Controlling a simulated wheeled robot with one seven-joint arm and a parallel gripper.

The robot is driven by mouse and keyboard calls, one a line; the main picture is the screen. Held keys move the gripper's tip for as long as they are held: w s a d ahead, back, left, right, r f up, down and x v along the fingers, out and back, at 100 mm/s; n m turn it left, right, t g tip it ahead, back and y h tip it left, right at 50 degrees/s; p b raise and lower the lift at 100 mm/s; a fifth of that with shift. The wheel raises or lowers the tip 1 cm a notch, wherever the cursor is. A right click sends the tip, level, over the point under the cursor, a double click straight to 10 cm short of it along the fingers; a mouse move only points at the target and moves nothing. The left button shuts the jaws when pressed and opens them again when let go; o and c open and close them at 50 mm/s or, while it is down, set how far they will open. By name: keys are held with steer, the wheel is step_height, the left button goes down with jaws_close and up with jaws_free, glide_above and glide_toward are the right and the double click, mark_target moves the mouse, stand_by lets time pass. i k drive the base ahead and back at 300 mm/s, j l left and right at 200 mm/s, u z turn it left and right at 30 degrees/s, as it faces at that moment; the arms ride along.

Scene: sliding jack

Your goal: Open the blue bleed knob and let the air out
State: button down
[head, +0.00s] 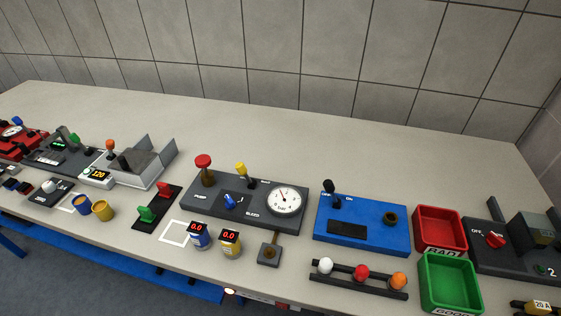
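The blue bleed knob (231,201) sits low on the dark grey panel (264,216), left of the printed word BLEED. A white round gauge (284,200) is on the panel's right side; its needle points up and slightly left, and its numbers are too small to read. A red-topped pump handle (204,162) stands at the panel's back left. A yellow-topped lever (241,169) stands right of it. My gripper is outside the view, and nothing covers the blue knob.
A blue box (360,235) with a black lever stands right of the panel. The table behind the panel is clear.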

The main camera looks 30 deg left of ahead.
mark_target(230, 203)
steer(key=k+u, duration=0.15)
steer(key=u, duration=1.45)
steer(key=i+j, duration=0.1)
steer(key=j, duration=0.2)
steer(key=i+j+u, duration=0.1)
steer(key=j, duration=0.25)
steer(key=i+j, duration=0.15)
steer(key=j, duration=0.15)
